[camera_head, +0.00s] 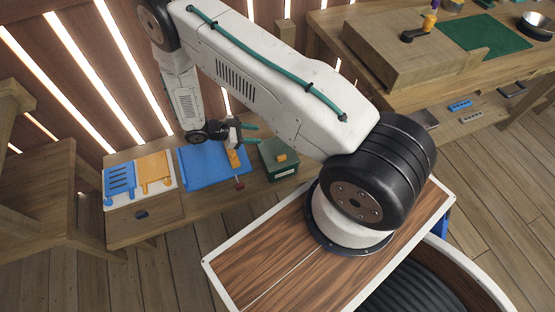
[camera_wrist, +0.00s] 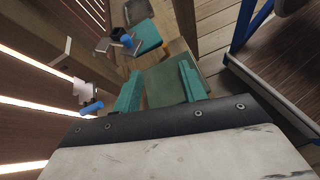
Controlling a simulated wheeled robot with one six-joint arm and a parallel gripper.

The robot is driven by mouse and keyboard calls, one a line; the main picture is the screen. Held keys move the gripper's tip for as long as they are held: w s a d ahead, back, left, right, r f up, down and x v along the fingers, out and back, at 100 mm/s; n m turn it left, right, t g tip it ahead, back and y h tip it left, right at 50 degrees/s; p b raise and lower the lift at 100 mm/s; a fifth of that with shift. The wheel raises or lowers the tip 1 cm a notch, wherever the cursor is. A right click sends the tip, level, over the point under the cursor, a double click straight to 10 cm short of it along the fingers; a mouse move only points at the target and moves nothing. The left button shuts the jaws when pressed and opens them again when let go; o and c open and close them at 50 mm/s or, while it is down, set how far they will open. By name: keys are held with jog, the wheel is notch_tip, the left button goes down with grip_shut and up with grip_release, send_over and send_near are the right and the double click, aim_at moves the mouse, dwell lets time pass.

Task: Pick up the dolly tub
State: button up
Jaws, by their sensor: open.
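I cannot tell for certain which thing is the dolly tub. A dark green box (camera_head: 278,172) with a small orange piece (camera_head: 281,157) on top stands on the low bench, right of a blue flat-topped thing (camera_head: 205,168). My gripper (camera_head: 250,133) has teal fingers and hangs above the bench, up and left of the green box. In the wrist view my gripper (camera_wrist: 159,88) is open, fingers apart with nothing visibly held. A dull green flat surface (camera_wrist: 166,86) shows beyond and between the fingers; contact cannot be told.
A white board (camera_head: 173,187) with blue and orange pieces lies at the bench's left end. An orange piece (camera_head: 235,158) and a small red one (camera_head: 239,184) are by the blue thing. A slatted wall (camera_head: 60,50) stands behind. A workbench (camera_head: 375,70) is at upper right.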

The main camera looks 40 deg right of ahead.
aim_at(280, 157)
jog(key=s+d+f+n+t+h, duration=0.1)
jog(key=s+f+n, duration=0.15)
jog(key=f, duration=0.35)
jog(key=s+d+f+n, duration=0.1)
jog(key=s+f, duration=0.2)
jog(key=f, duration=0.3)
jog(key=shift+m+h, duration=0.25)
jog(key=shift+h, duration=0.05)
jog(key=x, duration=0.7)
jog(key=shift+w+d+f, duration=0.15)
jog(key=shift+w+f, duration=0.05)
jog(key=shift+f, duration=0.15)
grip_shut()
